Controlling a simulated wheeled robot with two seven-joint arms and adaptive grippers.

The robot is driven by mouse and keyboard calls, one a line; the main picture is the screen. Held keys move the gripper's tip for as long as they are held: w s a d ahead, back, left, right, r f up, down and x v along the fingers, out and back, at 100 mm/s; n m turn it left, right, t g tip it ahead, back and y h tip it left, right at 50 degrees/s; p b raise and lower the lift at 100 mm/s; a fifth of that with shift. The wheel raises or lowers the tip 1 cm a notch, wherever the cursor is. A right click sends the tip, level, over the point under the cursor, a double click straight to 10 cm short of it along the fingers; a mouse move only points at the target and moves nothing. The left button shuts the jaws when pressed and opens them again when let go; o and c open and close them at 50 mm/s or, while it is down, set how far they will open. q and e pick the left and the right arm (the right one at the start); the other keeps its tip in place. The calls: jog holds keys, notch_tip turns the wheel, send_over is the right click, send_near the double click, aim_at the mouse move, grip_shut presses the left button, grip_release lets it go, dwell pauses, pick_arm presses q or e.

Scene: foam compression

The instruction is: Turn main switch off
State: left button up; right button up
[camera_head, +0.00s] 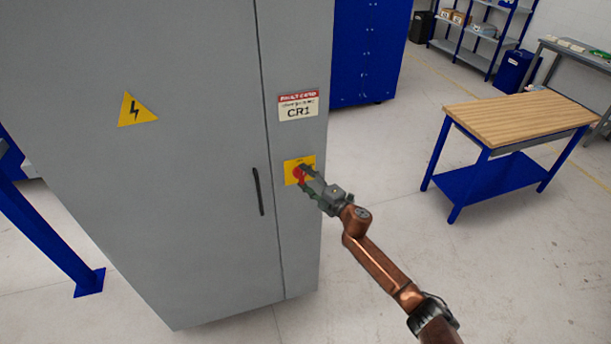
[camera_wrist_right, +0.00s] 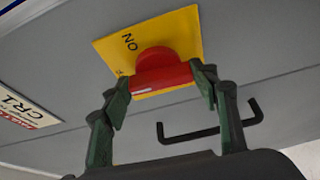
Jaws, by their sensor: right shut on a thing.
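The main switch is a red rotary knob (camera_head: 299,175) on a yellow plate (camera_head: 291,166), mounted on the narrow right-hand panel of a tall grey cabinet (camera_head: 200,80). In the right wrist view the red knob (camera_wrist_right: 160,74) shows a raised handle, and the yellow plate (camera_wrist_right: 190,30) carries the word "ON". My right gripper (camera_head: 305,174) is at the switch, shut on the red knob, with its green-grey fingers (camera_wrist_right: 160,90) on either side of it. My left gripper is not in view.
A black door handle (camera_head: 258,191) is left of the switch. A CR1 label (camera_head: 298,106) is above it and a yellow warning triangle (camera_head: 136,110) is on the door. A wood-topped blue table (camera_head: 520,115) stands to the right, with open floor between.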

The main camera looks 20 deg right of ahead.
jog(key=shift+n, duration=0.4)
jog(key=shift+f, duration=0.1)
jog(key=o, duration=1.1)
jog(key=v, duration=1.2)
